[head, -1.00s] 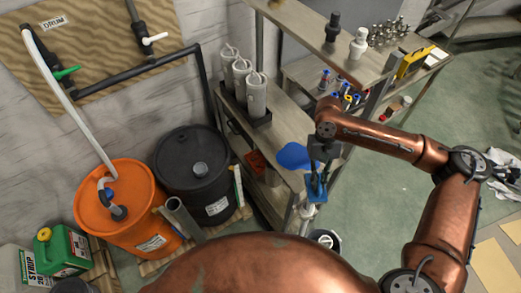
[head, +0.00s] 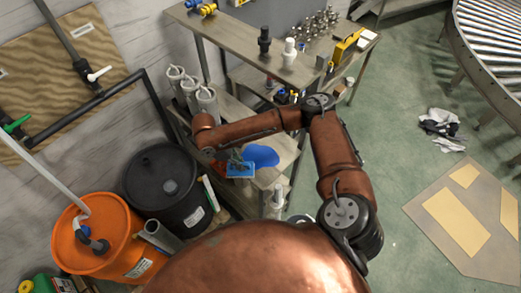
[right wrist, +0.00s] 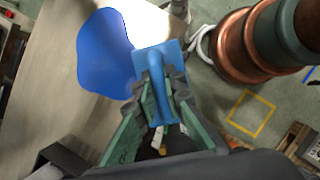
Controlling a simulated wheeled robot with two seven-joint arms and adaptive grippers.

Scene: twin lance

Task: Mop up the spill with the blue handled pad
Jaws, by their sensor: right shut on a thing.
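The spill is a flat, glossy blue patch (head: 263,155) on the lower metal top of the workbench, and it also shows in the right wrist view (right wrist: 103,55). The blue handled pad (head: 240,170) is just left of the spill in the head view. My right gripper (head: 235,160) is shut on the pad's handle; in the right wrist view its green-sided fingers (right wrist: 158,90) close around the blue handle, with the pad plate (right wrist: 152,58) beyond. The plate lies close beside the spill's edge. I cannot tell whether it touches the surface. My left gripper is not in view.
Grey cylinders (head: 190,92) stand at the bench's back. The upper shelf (head: 235,45) holds black and white fittings and a yellow item. A black drum (head: 165,190) and an orange drum (head: 95,235) stand at left. Open floor (head: 385,130) lies right.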

